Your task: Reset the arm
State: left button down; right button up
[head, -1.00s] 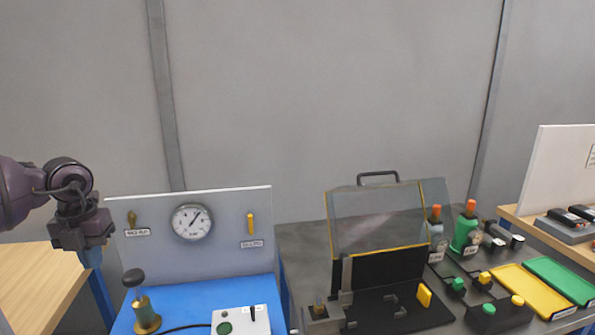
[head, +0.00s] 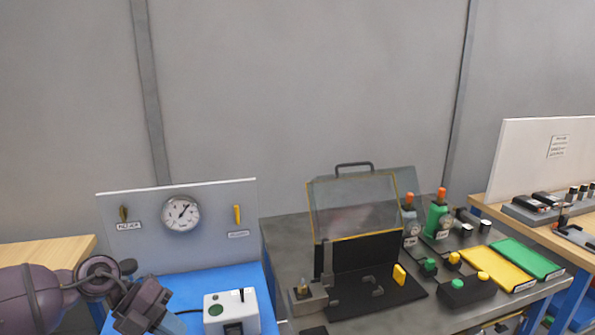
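My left arm comes in from the left, and its gripper (head: 143,306) hangs low at the left edge of the blue bench (head: 178,273). The gripper points down and to the right. Its fingertips are not clear enough to show whether it is open or shut. It covers most of the brass device with a black knob that stands on the blue bench. My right gripper is not in view.
A panel with a pressure gauge (head: 181,214) stands behind the blue bench. A white control box (head: 231,312) sits close right of my gripper. Farther right are a fixture with a raised clear lid (head: 355,207), bottles (head: 437,215), a yellow tray (head: 497,268) and a green tray (head: 527,258).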

pick_arm(q)
jog(key=s+d+f+n+t+h, duration=0.2)
jog(key=d+n+t+h, duration=0.5)
jog(key=d+n+t, duration=0.15)
jog(key=s+a+f+n+t+y, duration=0.2)
jog(key=s+a+f+n+y, duration=0.4)
jog(key=f+n, duration=0.4)
jog(key=s+a+f+n+t+y, duration=0.1)
jog(key=s+a+f+n+y, duration=0.4)
jog(key=s+f+n+y, duration=0.4)
jog(key=shift+a+f+n+t+y, duration=0.35)
jog(key=shift+f+n+y, duration=0.5)
jog(key=shift+n, duration=1.7)
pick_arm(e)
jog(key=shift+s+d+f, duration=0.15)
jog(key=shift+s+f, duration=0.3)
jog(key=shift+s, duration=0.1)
pick_arm(q)
jog(key=shift+r, duration=0.2)
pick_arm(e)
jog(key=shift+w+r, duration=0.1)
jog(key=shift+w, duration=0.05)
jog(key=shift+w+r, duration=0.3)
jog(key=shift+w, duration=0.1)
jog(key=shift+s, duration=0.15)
